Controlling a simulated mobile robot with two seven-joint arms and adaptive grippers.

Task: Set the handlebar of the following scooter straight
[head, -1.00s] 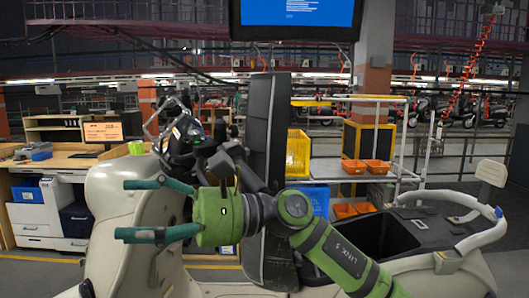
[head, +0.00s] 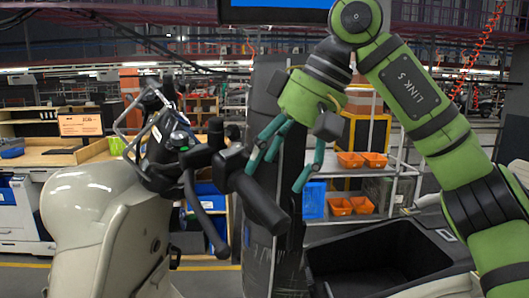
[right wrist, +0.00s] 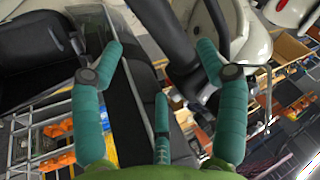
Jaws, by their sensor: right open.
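The cream scooter (head: 100,215) stands at the left of the head view, its front to the left. Its black handlebar looks turned: a dark grip (head: 262,203) juts toward me and down to the right, with a curved lever (head: 205,215) beside it. My right gripper (head: 278,175) is open and empty, its teal fingers pointing down just above and behind the grip in the picture. The handlebar's far side is partly hidden. My left gripper is not in view.
A tall dark panel (head: 262,110), apparently the raised seat, stands right behind the gripper. An open black storage bin (head: 385,262) lies to its right. A shelf cart with orange bins (head: 352,160) and a workbench (head: 45,158) are farther back.

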